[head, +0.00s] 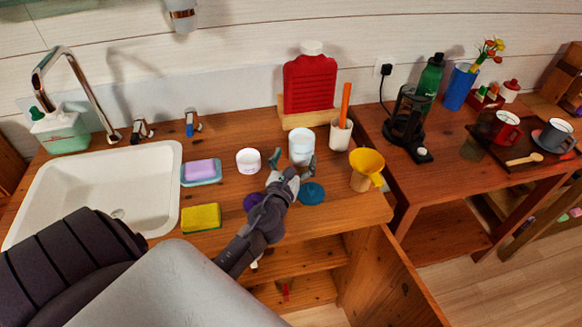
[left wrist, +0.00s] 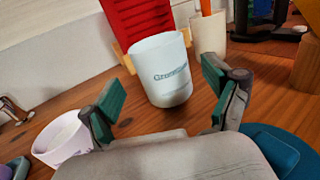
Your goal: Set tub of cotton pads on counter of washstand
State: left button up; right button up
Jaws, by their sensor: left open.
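A white tub (head: 302,145) with dark lettering stands upright on the wooden washstand counter (head: 222,233). It also shows in the left wrist view (left wrist: 160,72). A shorter white tub (head: 249,161) stands to its left; it is at the lower left of the left wrist view (left wrist: 64,138). I cannot read which one holds cotton pads. My left gripper (head: 292,164) is open and empty, its fingers spread just in front of the lettered tub. In the left wrist view, that tub shows between the green-padded fingertips (left wrist: 163,85). My right gripper is not in view.
A blue disc (head: 312,194) and a purple round item (head: 252,201) lie near the gripper. A yellow funnel (head: 367,162), white cup (head: 340,134) and red bottle (head: 310,83) stand right and behind. The sink (head: 100,187), soap dish (head: 201,173) and sponge (head: 201,218) are left.

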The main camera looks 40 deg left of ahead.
pick_arm(q)
jog(key=shift+v, duration=2.05)
